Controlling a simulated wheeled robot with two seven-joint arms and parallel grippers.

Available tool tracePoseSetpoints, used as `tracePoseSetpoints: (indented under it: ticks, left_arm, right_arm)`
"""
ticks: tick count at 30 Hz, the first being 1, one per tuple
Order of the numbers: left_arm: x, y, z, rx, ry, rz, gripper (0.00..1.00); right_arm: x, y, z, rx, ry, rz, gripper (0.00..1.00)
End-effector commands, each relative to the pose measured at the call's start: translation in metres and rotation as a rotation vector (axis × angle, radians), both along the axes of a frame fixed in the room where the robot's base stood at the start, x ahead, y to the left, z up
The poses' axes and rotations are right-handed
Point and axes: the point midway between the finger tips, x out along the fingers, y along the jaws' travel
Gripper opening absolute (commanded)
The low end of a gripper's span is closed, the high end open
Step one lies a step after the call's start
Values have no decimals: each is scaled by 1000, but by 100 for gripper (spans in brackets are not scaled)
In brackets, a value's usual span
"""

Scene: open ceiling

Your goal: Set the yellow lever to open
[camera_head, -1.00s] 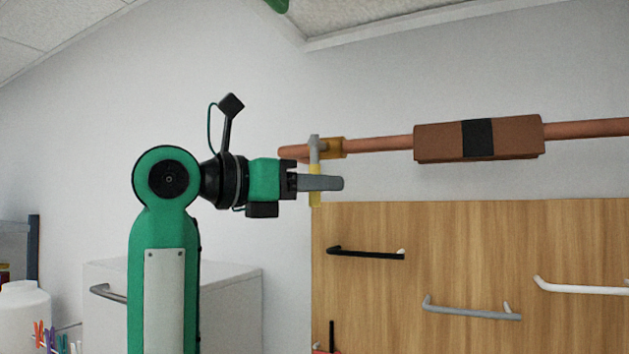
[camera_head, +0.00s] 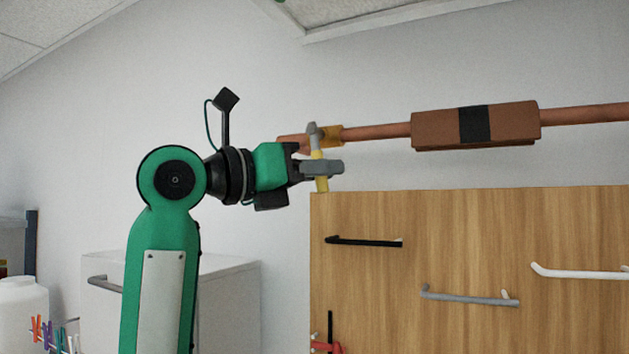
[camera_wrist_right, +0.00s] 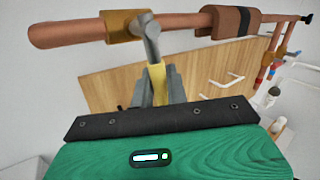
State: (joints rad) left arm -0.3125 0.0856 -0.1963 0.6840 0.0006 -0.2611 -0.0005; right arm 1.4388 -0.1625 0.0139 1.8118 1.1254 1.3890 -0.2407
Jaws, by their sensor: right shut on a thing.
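The yellow lever (camera_head: 321,184) hangs down from a grey stem on a brass valve body (camera_head: 332,135) at the left end of a copper pipe (camera_head: 375,133). My right gripper (camera_head: 325,168) is shut on the lever, its grey fingers crossing the yellow handle. In the right wrist view the lever (camera_wrist_right: 157,80) runs from the grey stem down between my fingers (camera_wrist_right: 160,90); its lower end is hidden there. The lever tilts slightly in the head view. My left gripper is not in view.
A brown block with a black band (camera_head: 435,130) sits on the pipe to the right. Below is a wooden panel (camera_head: 480,220) with black, grey and white bar handles. A white cabinet (camera_head: 230,290) and a white jar (camera_head: 22,310) stand at the left.

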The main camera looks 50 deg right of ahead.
Motion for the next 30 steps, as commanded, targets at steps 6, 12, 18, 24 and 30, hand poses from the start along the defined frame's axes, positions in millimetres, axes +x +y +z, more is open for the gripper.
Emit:
tracePoseSetpoints:
  ticks: [6, 12, 18, 24, 30]
  left_arm:
    - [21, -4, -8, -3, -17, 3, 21]
    - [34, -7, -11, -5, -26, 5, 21]
    - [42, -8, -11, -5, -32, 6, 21]
    - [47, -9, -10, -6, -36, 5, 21]
    - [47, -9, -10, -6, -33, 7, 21]
  right_arm:
    - [-9, -2, 0, -49, 158, 4, 0]
    - [-15, -4, 4, -86, 284, 3, 0]
    - [-19, -5, 8, -112, 370, 3, 0]
    - [-21, -5, 10, -123, 411, 2, 0]
    - [-21, -6, 11, -125, 419, 1, 0]
